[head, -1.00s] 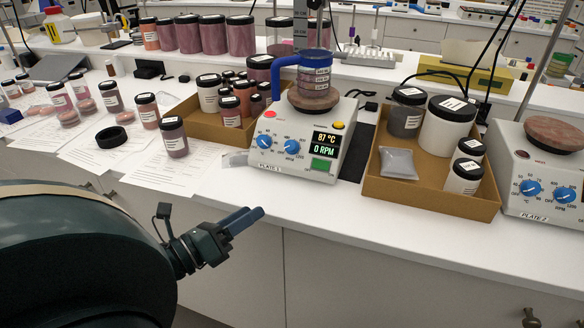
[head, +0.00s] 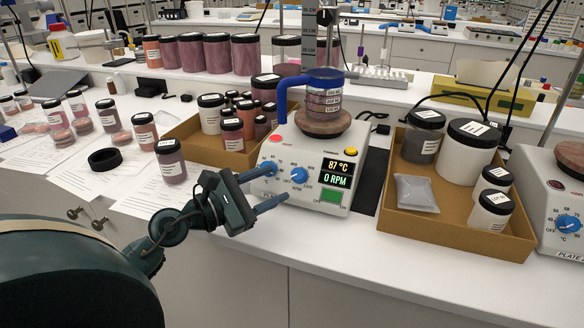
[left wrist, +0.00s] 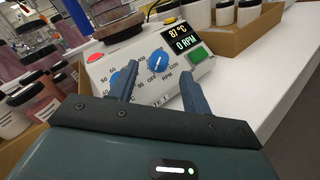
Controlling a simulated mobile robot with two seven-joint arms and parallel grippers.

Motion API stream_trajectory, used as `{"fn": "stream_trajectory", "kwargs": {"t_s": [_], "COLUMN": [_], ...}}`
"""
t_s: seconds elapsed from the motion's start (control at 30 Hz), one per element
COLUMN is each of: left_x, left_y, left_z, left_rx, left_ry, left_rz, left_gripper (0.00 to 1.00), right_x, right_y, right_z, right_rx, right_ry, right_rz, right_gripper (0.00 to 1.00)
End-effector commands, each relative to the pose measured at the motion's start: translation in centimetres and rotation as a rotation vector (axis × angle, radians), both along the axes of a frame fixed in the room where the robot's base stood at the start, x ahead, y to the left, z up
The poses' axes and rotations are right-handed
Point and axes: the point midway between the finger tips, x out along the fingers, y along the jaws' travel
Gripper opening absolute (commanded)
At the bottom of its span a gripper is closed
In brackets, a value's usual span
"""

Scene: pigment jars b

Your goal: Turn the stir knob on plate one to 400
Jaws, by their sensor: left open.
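Plate one (head: 315,200) is a pale hot plate with a green-lit screen (head: 338,174) reading 87 °C and 0 RPM. Its blue stir knob (head: 299,175), marked RPM, is the right one of two; it also shows in the left wrist view (left wrist: 158,61). The heat knob (head: 270,168) is to its left, partly behind a finger. My left gripper (head: 278,185) is open and empty in front of the panel. In the left wrist view its two fingers (left wrist: 159,72) stand left and right below the stir knob, apart from it. My right gripper is not in view.
Cardboard trays (head: 450,233) of jars flank the plate. Plate two (head: 562,222) is at the right edge. Loose jars and papers lie left.

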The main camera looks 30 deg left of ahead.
Motion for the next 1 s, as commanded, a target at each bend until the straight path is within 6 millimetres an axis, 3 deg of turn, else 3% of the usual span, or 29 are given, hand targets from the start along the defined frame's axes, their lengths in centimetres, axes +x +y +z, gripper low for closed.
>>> {"fn": "stream_trajectory", "kwargs": {"t_s": [0.2, 0.4, 0.77, 1.0], "left_x": [3.6, 5.3, 5.6, 5.6], "left_y": [-1.3, -1.9, -2.1, -2.1], "left_z": [0.4, 0.1, -0.1, -0.1], "left_rx": [-0.003, -0.002, -0.002, -0.002], "left_ry": [-0.003, -0.001, 0.001, 0.001], "left_rz": [0.000, 0.000, -0.001, 0.000], "left_gripper": [0.49, 0.49, 0.49, 0.29], "right_x": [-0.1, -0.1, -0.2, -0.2], "right_y": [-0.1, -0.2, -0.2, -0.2], "right_z": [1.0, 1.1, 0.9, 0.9], "right_rx": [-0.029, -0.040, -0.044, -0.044], "right_ry": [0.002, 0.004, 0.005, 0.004], "right_rz": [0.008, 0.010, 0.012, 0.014], "right_gripper": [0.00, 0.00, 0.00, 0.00]}}
